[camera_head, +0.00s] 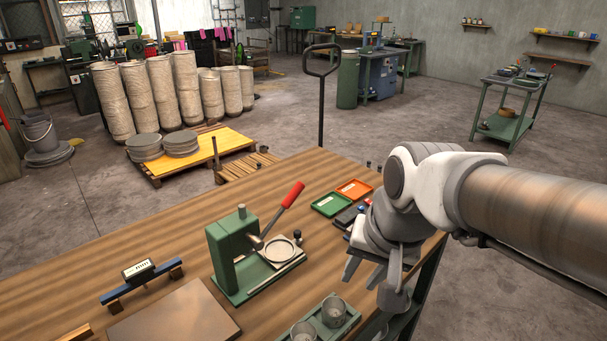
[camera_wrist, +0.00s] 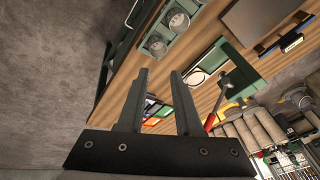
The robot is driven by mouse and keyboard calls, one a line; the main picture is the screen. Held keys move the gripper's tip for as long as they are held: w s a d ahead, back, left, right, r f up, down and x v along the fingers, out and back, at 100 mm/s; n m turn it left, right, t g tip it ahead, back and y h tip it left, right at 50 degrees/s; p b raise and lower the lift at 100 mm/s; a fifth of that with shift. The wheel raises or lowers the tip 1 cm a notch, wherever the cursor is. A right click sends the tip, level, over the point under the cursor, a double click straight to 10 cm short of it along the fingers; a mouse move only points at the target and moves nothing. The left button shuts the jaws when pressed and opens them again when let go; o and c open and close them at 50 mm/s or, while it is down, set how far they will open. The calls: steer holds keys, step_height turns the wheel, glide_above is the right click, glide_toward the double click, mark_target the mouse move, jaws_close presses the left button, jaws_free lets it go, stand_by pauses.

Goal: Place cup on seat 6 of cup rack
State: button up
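A green rack (camera_head: 349,325) stands at the table's near edge, cut by the bottom of the head view. It bears two grey metal cups, one at the back right (camera_head: 333,310) and one at the front left (camera_head: 303,333). The wrist view shows the rack (camera_wrist: 168,32) with the cups (camera_wrist: 178,20) (camera_wrist: 156,46). I see no seat numbers. My gripper (camera_head: 362,278) hangs behind and right of the rack, apart from it. In the wrist view its fingers (camera_wrist: 160,72) are apart with nothing between them. The rack's front part is out of the head view.
A green press (camera_head: 228,255) with a red-handled lever (camera_head: 292,195) stands left of my gripper. Green (camera_head: 331,204) and orange (camera_head: 354,189) trays lie behind it. A blue stand with a gauge (camera_head: 140,270) and a flat board (camera_head: 175,318) lie left. The wooden table (camera_head: 110,250) has bare room at back left.

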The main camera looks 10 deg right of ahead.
steer(key=s+r+n, duration=0.1)
steer(key=s+n+t, duration=0.1)
steer(key=s+n, duration=0.1)
steer(key=s+r+n, duration=0.1)
steer(key=s, duration=0.1)
steer(key=shift+d+r+n+t+h, duration=0.15)
steer(key=shift+r+n+t+h, duration=0.15)
steer(key=shift+n+h, duration=0.1)
stand_by(0.9)
